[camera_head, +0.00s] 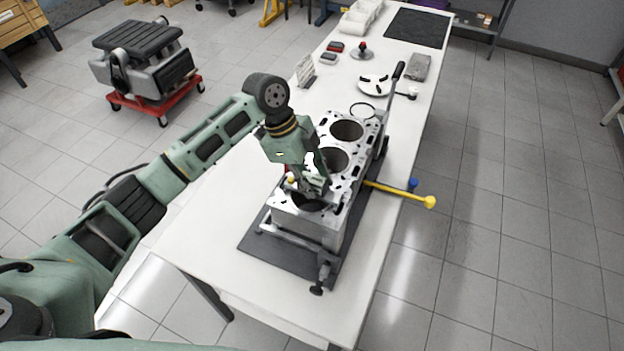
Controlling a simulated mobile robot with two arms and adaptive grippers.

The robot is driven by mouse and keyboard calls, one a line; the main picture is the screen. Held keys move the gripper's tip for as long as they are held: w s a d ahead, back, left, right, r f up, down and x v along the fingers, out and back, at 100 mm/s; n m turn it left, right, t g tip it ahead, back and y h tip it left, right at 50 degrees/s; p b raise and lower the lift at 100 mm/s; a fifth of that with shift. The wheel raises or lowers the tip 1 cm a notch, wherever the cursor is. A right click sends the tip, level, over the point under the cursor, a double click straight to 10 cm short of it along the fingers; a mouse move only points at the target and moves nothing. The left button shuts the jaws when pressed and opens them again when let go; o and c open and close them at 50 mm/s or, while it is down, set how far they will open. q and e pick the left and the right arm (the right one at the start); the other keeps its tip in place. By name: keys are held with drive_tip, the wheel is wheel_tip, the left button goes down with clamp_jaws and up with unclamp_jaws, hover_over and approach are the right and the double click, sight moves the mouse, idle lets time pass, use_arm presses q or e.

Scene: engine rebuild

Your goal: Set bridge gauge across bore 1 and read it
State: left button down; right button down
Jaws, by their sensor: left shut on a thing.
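The engine block (350,185) stands on a dark mat (262,248) on the white table. Its top shows a far bore (347,130), a middle bore (334,158) and a near bore (305,204); no number is readable on them. My left gripper (314,190) points down over the near bore and partly covers it and the middle one. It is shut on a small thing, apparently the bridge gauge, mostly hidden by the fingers. I cannot tell whether the gauge touches the deck, and no reading is legible. My right gripper is out of view.
A yellow bar with a ball end (430,202) sticks out right of the block, near a blue knob (412,184). A ring (362,111), a white round plate (374,85) and a grey box (420,67) lie behind.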

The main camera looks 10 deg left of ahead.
use_arm(q)
drive_tip(key=c, duration=1.4)
unclamp_jaws()
drive_tip(key=v, duration=1.2)
